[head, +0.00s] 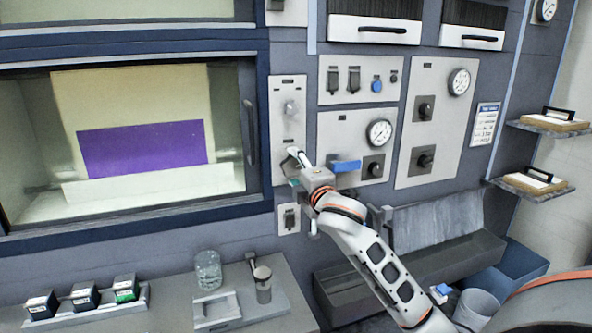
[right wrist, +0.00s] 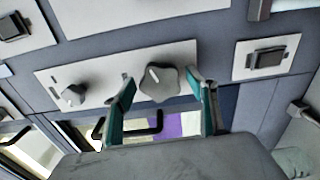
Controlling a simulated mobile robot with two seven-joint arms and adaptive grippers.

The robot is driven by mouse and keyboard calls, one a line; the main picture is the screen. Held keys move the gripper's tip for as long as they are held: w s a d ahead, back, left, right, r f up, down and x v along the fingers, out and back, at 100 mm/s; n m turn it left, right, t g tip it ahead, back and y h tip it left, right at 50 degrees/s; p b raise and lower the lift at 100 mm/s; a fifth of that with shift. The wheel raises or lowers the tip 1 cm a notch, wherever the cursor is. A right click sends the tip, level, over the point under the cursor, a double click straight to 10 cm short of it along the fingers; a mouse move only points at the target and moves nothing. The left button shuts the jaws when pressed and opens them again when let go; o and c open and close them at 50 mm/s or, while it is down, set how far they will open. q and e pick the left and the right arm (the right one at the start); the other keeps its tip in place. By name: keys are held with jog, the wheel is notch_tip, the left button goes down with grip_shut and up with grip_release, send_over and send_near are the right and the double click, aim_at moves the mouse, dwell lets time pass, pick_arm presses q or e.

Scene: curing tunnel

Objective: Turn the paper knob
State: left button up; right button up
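A grey lobed knob (right wrist: 158,83) with a white mark sits on a light vertical panel (head: 289,90). In the right wrist view it lies between the teal-padded fingers of my right gripper (right wrist: 160,82). The fingers are apart, with a small gap showing on each side of the knob. In the head view my right gripper (head: 294,170) is at the lower part of the panel and hides most of this knob. A second knob (head: 291,108) is higher on the same panel, and shows in the wrist view too (right wrist: 72,95). Labels are unreadable. My left gripper is not in view.
A window (head: 140,150) with a purple sheet inside and a dark handle (head: 249,130) is left of the panel. A switch plate (head: 289,219) is just below the gripper. A blue-handled part (head: 346,166) and gauge panels stand to the right. A glass jar (head: 208,268) is below.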

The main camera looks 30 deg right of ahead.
dwell(0.3)
jog(key=v, duration=1.2)
jog(key=shift+s+f, duration=0.1)
